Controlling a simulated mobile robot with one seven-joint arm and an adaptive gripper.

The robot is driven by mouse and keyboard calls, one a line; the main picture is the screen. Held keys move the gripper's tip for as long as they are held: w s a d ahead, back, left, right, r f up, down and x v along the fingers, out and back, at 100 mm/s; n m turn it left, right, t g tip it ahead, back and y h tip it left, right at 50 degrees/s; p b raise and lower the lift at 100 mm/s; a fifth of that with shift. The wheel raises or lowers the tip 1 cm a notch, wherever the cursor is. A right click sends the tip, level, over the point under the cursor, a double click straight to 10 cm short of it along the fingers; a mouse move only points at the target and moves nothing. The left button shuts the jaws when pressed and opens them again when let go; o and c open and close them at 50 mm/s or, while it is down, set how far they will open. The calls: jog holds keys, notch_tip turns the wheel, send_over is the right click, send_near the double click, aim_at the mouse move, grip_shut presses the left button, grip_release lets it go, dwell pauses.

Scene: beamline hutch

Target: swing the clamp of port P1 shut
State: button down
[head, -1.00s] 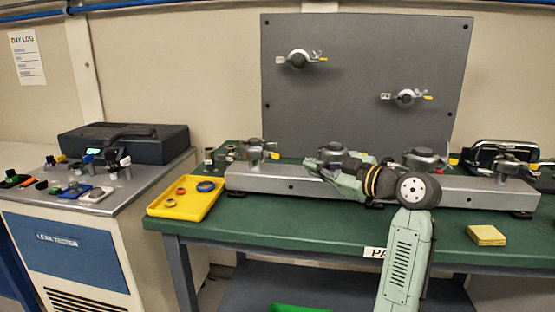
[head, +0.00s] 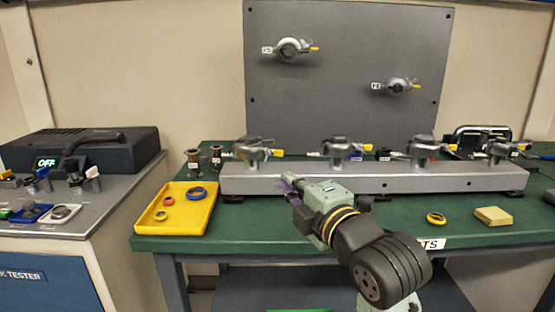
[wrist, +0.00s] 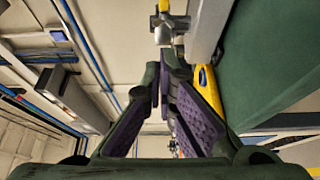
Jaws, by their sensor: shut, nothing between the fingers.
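A grey bar (head: 300,181) on the green bench carries several clamped ports in a row. The leftmost bar port (head: 254,149) has a silver clamp with a yellow-tipped lever pointing right. Two more clamped ports, an upper one (head: 291,49) and a lower one (head: 398,86), are on the upright grey panel. I cannot read which label says P1. My gripper (head: 284,186) is shut and empty, in front of the bar's left half, below and right of the leftmost port. In the wrist view its purple-padded fingers (wrist: 157,84) point toward a metal clamp fitting (wrist: 172,27) with a yellow tip.
A yellow tray (head: 146,219) with a few rings stands left of the bar. Small metal fittings (head: 194,161) stand behind it. A ring (head: 436,218) and a yellow pad (head: 493,216) lie at the front right. A leak tester (head: 90,151) is at the far left.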

jog(key=p, duration=0.3)
send_near(269, 152)
jog(key=w+a, duration=0.1)
jog(key=a, duration=0.3)
jog(key=w, duration=0.1)
jog(key=w+d+p, duration=0.1)
jog(key=w, duration=0.1)
jog(key=shift+w+r, duration=0.2)
jog(key=shift+w, duration=0.15)
jog(key=shift+w+d+f, duration=0.1)
jog(key=shift+w+d, duration=0.1)
jog(key=shift+w, duration=0.2)
